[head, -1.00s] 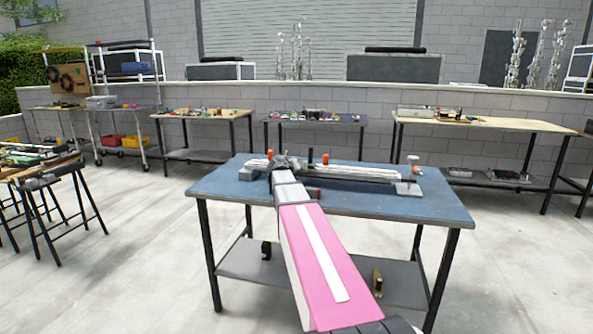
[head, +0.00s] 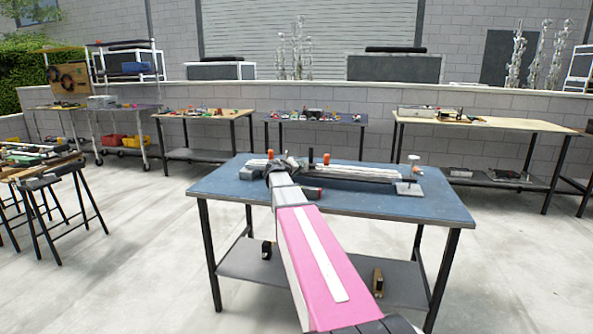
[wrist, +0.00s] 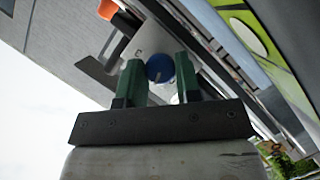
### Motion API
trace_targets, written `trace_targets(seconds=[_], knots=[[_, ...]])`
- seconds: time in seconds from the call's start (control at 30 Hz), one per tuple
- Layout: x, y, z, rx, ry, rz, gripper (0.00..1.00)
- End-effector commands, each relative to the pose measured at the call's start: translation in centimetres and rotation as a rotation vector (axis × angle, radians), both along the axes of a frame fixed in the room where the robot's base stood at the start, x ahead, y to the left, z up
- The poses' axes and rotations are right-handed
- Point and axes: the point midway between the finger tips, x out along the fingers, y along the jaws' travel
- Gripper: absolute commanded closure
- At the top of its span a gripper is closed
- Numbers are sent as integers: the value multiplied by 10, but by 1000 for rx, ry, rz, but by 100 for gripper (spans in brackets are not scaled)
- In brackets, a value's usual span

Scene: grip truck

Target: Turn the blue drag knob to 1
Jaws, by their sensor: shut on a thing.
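The blue drag knob (wrist: 160,68) is a round blue cap with a pale pointer mark. In the wrist view it sits between the two green fingers of my gripper (wrist: 158,74), which is shut on it. The knob is on a pale plate of the long slider device (head: 350,171), which lies across the blue table (head: 415,205). In the head view my pink and white arm reaches to the left part of the device, and its end hides the knob.
A grey block (head: 222,173) lies at the left. The front of the tabletop is clear.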

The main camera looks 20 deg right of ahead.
Motion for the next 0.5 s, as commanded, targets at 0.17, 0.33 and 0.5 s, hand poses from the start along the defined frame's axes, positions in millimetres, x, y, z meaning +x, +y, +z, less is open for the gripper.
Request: trace_targets(seconds=[0.17, 0.33, 0.5], knots=[[0, 0, 0, 1, -1, 0, 44], [0, 0, 0, 1, 0, 0, 44], [-3, 3, 1, 1, -1, 1, 44]])
